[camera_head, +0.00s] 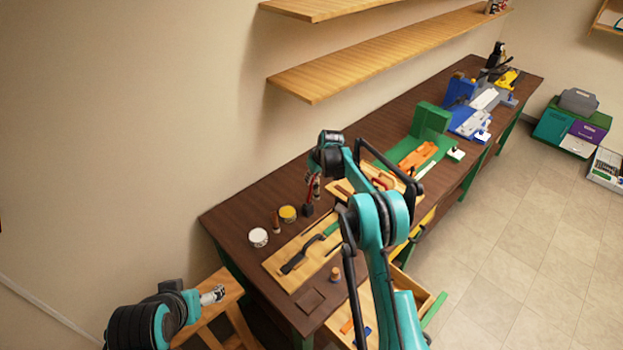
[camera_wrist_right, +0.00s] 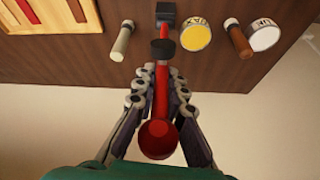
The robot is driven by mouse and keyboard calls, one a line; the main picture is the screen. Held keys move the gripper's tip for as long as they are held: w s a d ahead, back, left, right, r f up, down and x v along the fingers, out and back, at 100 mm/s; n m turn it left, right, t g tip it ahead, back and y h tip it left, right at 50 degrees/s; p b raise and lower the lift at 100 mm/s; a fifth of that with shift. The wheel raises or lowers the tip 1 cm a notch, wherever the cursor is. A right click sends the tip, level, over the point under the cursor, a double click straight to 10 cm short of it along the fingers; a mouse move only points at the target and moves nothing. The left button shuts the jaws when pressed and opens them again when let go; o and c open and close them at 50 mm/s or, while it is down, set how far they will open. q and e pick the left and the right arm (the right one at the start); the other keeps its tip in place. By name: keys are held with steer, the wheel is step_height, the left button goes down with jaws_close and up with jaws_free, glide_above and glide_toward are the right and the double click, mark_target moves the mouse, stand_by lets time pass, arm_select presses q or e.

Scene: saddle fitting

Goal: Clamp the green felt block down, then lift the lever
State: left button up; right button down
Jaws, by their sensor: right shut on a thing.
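My right gripper (camera_head: 314,186) is shut on a red lever (camera_wrist_right: 161,80) above the bench. In the right wrist view its fingers (camera_wrist_right: 158,92) lie on both sides of the lever shaft. The lever's red ball knob (camera_wrist_right: 158,139) is nearest the camera. Past the fingers the shaft runs through a black collar (camera_wrist_right: 163,50) to a small black block (camera_wrist_right: 166,14) on the bench. I cannot pick out a green felt block in either view. My left gripper (camera_head: 213,295) is low at the left, over a wooden stand, away from the lever; its fingers are too small to judge.
A wooden board with dark tools (camera_head: 298,262) lies at the bench's near end. Green (camera_head: 432,119) and blue fixtures stand farther along. Shelves (camera_head: 370,58) hang above.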

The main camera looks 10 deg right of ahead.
steer(key=shift+d, duration=0.1)
steer(key=s+d+f+t+y+b, duration=0.1)
steer(key=s+d+f+t+b, duration=0.1)
steer(key=b, duration=0.5)
steer(key=s+d+f+t+y+b, duration=0.2)
steer(key=s+f+t+b, duration=0.1)
steer(key=b, duration=0.4)
steer(key=s+d+f+t+y+b, duration=0.1)
steer(key=s+d+f+t+b, duration=0.1)
steer(key=s+f+b, duration=0.3)
steer(key=shift+s+d+y+b, duration=0.35)
steer(key=shift+d+y+b, duration=0.1)
steer(key=shift+b, duration=0.5)
steer(key=shift+s+d+f, duration=0.1)
steer(key=shift+s+f, duration=0.05)
steer(key=shift+f, duration=0.2)
steer(key=c, duration=1.6)
jaws_free()
steer(key=shift+r, duration=0.4)
steer(key=shift+o, duration=0.2)
steer(key=v, duration=1.2)
steer(key=shift+f, duration=0.2)
